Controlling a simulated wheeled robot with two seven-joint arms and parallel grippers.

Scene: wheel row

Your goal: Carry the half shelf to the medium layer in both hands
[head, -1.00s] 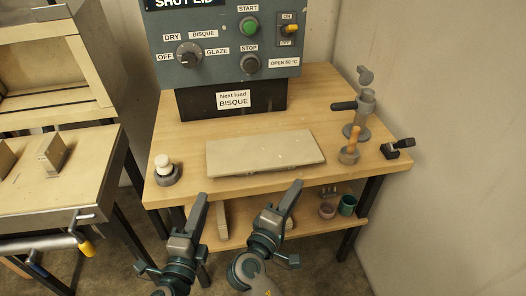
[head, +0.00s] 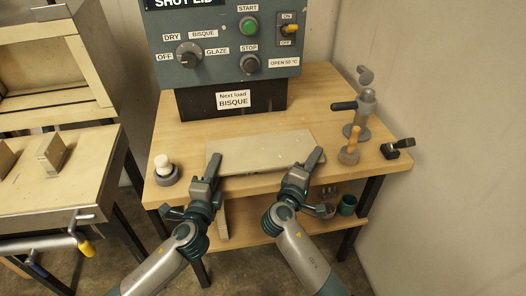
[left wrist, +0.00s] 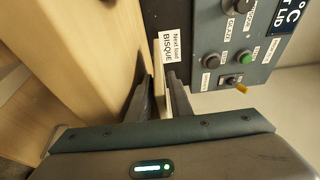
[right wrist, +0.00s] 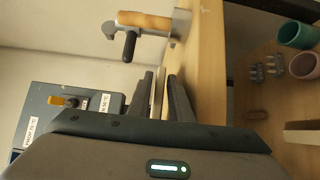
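The half shelf, a flat grey-beige slab (head: 262,152), lies on the wooden table below the control box. My left gripper (head: 216,166) is at its front left corner, and my right gripper (head: 309,168) is at its front right. In the left wrist view the fingers (left wrist: 160,92) stand apart with the slab's thin edge between them. In the right wrist view the fingers (right wrist: 161,92) also stand apart, one on each side of the slab edge. Both look open around the edge; contact is not clear. I cannot identify the medium layer.
The control box (head: 222,50) stands behind the slab. A small pot with a white top (head: 165,172) is at the left. A wooden-handled tool (head: 353,145) and metal gear (head: 364,112) stand at the right. Cups (head: 347,205) are on the lower shelf. A pale-lined chamber (head: 50,70) is far left.

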